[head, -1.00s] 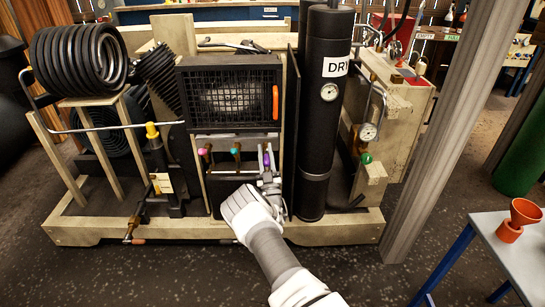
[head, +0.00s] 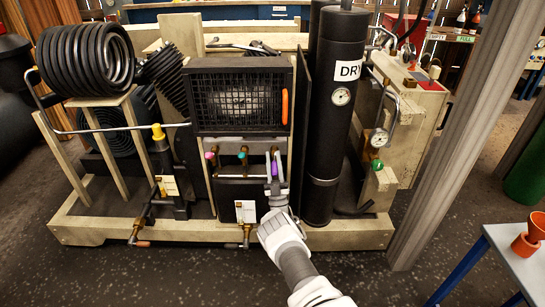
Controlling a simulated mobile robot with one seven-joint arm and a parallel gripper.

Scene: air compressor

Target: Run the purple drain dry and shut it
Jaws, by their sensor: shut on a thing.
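The purple drain handle (head: 275,169) is at the right end of a row of three coloured valve handles below the black grille. My gripper (head: 276,183) is at it from below and in front, shut on the purple handle. My fingers and wrist cover the lower part of this drain. The pink handle (head: 210,156) and the teal handle (head: 243,153) stand to its left, untouched. Whether any liquid comes from the purple drain cannot be told.
A black cylinder marked DRY (head: 334,120) stands close to my gripper's right. A white tag (head: 245,211) and a brass valve (head: 246,231) are at the lower left of it. A grey post (head: 455,130) and a table with orange funnels (head: 525,247) are at the right.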

